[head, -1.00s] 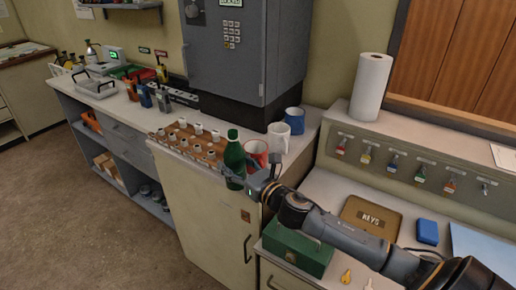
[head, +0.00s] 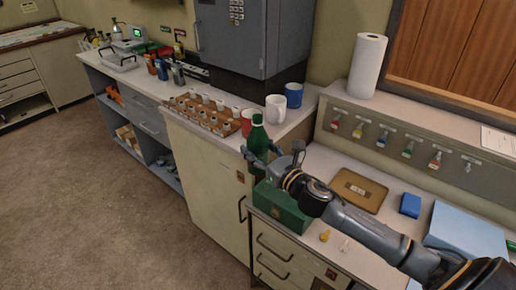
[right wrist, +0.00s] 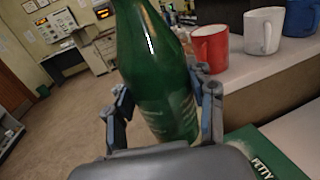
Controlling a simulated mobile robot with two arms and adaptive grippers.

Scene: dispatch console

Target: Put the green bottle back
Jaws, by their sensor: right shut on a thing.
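The green bottle (head: 258,137) is upright in my right gripper (head: 264,154), held in front of the red mug at the front edge of the counter. In the right wrist view the bottle (right wrist: 155,75) fills the middle, with the fingers of the gripper (right wrist: 165,112) closed around its body, one on each side. My left gripper is not in view.
Red (head: 247,122), white (head: 276,108) and blue (head: 294,95) mugs stand on the cabinet counter (head: 237,153) beside a wooden rack (head: 205,117). A green cash box (head: 280,208) sits on the lower desk below the bottle. A brown keys tray (head: 358,190) lies to the right.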

